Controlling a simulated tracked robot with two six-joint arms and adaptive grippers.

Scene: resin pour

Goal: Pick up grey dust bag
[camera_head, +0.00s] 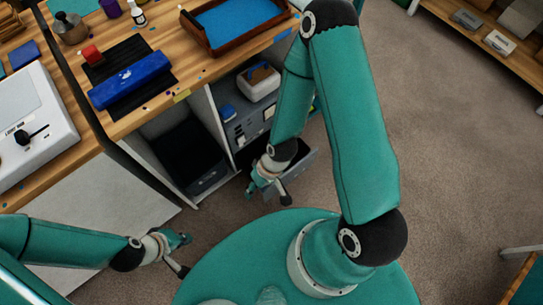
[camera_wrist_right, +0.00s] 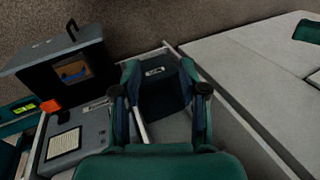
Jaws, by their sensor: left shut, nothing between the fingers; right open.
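I cannot make out the grey dust bag for certain. My right gripper (camera_head: 267,186) is open and empty, beside the drawer in the head view. In the right wrist view its fingers (camera_wrist_right: 160,76) stand apart over a dark bin (camera_wrist_right: 163,97) with a small white label. My left gripper (camera_head: 183,254) is shut and empty, low at the left, away from the unit.
The dark bin (camera_head: 190,150) stands in the lower shelf beside the grey unit. A wooden bench (camera_head: 185,82) overhead carries a brown tray (camera_head: 215,47) and a blue roll (camera_head: 131,80). A white panel (camera_head: 105,205) bounds the left. Carpet (camera_head: 450,150) is clear at the right.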

